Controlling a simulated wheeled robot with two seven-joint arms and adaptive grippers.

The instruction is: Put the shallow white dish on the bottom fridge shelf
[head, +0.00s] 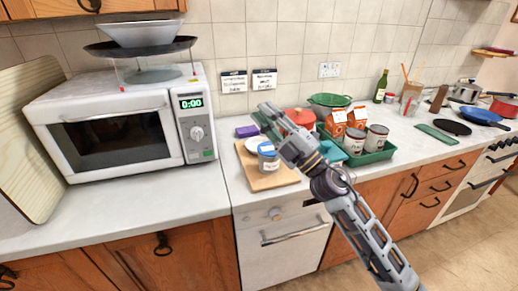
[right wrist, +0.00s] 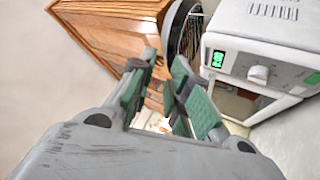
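A white round dish (head: 254,146) lies on the wooden board (head: 270,181) on the counter, partly hidden by a blue-lidded jar (head: 268,160). Another white, flared dish (head: 140,35) sits high above the microwave, on a dark round pan (head: 139,48). I cannot tell which is the shallow dish meant. My right gripper (head: 272,116) is raised in front of the wall, above and to the right of the board. In the right wrist view its green-padded fingers (right wrist: 165,65) are apart with nothing held between them. My left gripper is out of view. No open fridge or fridge shelf shows.
The microwave (head: 115,131) stands on the left counter. A red pot (head: 300,117), green tray (head: 368,158), cans and cartons crowd the counter beyond my right gripper. A closed white appliance (head: 284,250) is below. The left counter front (head: 135,203) is clear.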

